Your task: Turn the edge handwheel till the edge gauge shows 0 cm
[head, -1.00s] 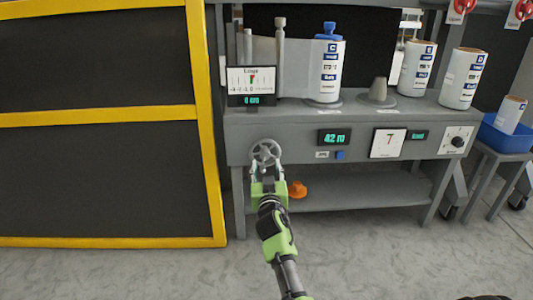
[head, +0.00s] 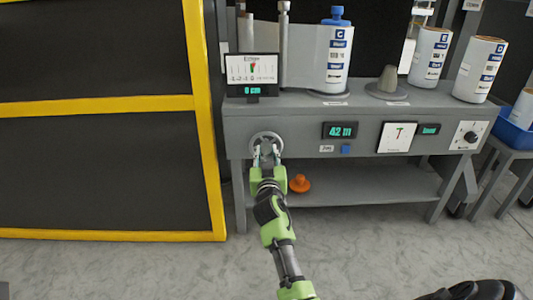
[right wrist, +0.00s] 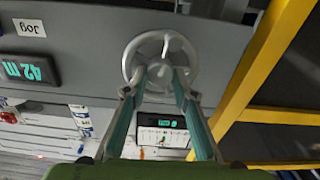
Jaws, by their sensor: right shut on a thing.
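The edge handwheel (head: 266,134) is a grey spoked wheel on the front of the grey machine bench, at its left end. It also shows in the right wrist view (right wrist: 190,44). My right gripper (head: 267,153) is on the handwheel from the front, its two fingers shut on it. In the right wrist view the fingers (right wrist: 161,84) reach the wheel's lower part. The edge gauge (head: 252,70) stands on the bench above the wheel, with a pointer over a scale and a green readout. The readout looks like 0 cm, but its digit is too small to be sure. My left gripper is out of view.
Right of the wheel the bench front has a 42 m display (head: 340,131), a blue button (head: 346,149) and a dial knob (head: 470,136). An orange object (head: 299,184) sits on the lower shelf. A yellow-framed dark panel (head: 205,120) stands close on the left.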

